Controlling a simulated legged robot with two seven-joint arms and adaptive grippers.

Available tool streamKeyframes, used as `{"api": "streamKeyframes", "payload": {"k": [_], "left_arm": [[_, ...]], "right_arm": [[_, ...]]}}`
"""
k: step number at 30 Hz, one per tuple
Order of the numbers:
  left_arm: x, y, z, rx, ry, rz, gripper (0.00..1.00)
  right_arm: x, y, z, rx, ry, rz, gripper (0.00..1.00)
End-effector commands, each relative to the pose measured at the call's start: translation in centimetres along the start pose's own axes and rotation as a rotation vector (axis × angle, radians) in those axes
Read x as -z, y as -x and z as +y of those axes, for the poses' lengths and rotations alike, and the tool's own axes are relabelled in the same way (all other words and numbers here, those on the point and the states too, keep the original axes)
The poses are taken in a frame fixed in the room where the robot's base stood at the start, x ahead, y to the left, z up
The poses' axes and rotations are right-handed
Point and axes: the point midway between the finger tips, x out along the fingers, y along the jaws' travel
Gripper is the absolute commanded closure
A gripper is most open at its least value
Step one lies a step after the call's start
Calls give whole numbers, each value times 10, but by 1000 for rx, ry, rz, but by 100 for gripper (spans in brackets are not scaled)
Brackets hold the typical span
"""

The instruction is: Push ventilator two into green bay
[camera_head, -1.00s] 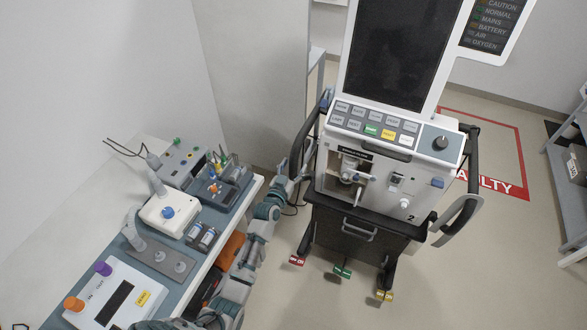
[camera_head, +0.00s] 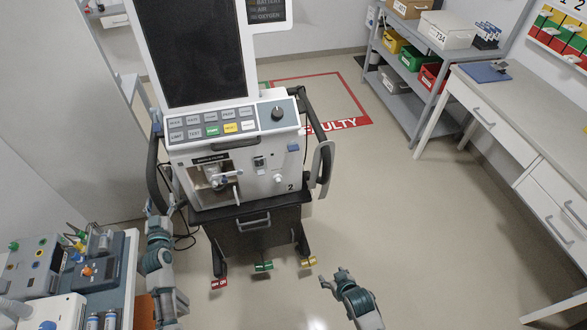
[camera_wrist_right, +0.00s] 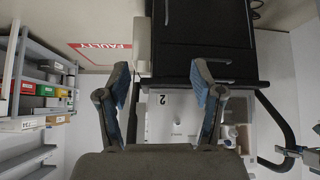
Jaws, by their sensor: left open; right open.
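Ventilator two (camera_head: 232,150), a white unit with a dark screen and a "2" on its front, stands upright on its wheeled base. My left gripper (camera_head: 160,212) is open at its left handle (camera_head: 157,175); contact is unclear. My right gripper (camera_head: 338,278) is open and empty, in front of and below the right handle (camera_head: 322,168), apart from it. In the right wrist view, the open fingers (camera_wrist_right: 160,95) frame the upside-down ventilator front (camera_wrist_right: 175,118). A short green floor line (camera_head: 264,85) shows behind the ventilator; most of it is hidden.
A red-outlined floor bay marked FAULTY (camera_head: 338,125) lies behind right. A shelf with bins (camera_head: 412,62) and a drawer bench (camera_head: 540,150) stand at the right. A bench with devices (camera_head: 120,262) is at the near left. The floor at centre right is clear.

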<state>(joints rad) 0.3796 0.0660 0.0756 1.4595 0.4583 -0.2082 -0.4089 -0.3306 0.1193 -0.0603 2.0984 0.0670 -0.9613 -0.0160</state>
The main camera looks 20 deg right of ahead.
Motion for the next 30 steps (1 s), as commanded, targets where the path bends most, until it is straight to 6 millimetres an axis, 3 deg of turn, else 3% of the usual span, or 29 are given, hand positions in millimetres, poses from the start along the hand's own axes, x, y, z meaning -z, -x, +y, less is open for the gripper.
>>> {"api": "streamKeyframes", "payload": {"k": [1,6,9,12,15,20,30], "left_arm": [[0,0,0,0,0,0,33],[1,0,0,0,0,1,33],[1,1,0,0,0,1,33],[1,1,0,0,0,1,33],[1,1,0,0,0,1,33],[1,1,0,0,0,1,33],[1,1,0,0,0,1,33]], "right_arm": [[32,-7,9,-9,-8,95,33],[135,-10,41,-44,-37,425,33],[184,-1,58,-64,-53,589,33],[220,10,72,-83,-64,716,33],[242,19,81,-95,-74,799,33],[257,24,87,-103,-79,854,33],[285,1,91,-103,-80,855,33]]}}
